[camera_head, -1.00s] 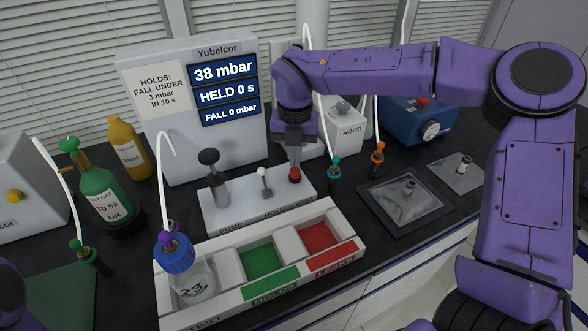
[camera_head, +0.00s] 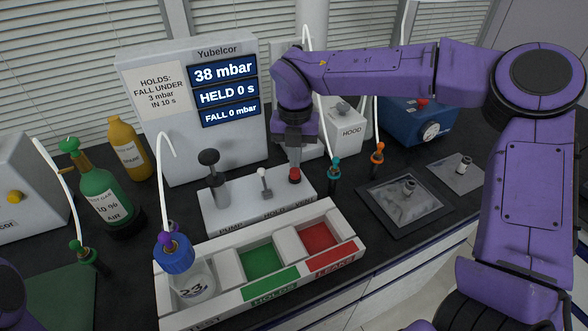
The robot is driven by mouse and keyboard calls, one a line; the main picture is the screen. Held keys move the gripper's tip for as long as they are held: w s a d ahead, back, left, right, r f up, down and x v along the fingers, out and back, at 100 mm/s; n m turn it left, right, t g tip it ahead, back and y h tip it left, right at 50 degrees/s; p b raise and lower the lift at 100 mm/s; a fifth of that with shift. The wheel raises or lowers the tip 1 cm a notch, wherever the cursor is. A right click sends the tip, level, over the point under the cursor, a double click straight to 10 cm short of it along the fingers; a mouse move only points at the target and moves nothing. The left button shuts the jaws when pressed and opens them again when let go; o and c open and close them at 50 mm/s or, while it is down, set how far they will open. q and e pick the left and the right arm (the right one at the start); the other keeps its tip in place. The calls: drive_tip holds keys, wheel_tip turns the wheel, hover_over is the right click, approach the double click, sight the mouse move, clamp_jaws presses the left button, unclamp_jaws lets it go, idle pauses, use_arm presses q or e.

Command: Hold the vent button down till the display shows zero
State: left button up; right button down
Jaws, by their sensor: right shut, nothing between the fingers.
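The display (camera_head: 224,71) on the grey Yubelcor box reads 38 mbar, with HELD 0 s and FALL 0 mbar below. The red vent button (camera_head: 295,175) stands at the right end of the white panel (camera_head: 240,215). My right gripper (camera_head: 295,164) is shut and empty, pointing down right at the top of the button; whether it touches or presses it cannot be told. My left gripper is not in view; a bit of my left arm shows at the lower left edge.
A pump knob (camera_head: 208,158) and a hold lever (camera_head: 265,185) stand left of the button. In front, a white tray (camera_head: 345,257) holds a blue-capped bottle (camera_head: 174,254) marked 23. Tubes with teal (camera_head: 334,162) and orange (camera_head: 377,150) fittings stand close to the right.

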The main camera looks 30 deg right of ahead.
drive_tip(key=shift+f, duration=0.25)
idle(0.4)
drive_tip(key=shift+f+b, duration=1)
drive_tip(key=shift+f, duration=0.15)
drive_tip(key=shift+r, duration=0.1)
idle(1.3)
wheel_tip(320, 180, up, 8)
drive_tip(key=p, duration=0.6)
drive_tip(key=shift+p, duration=0.3)
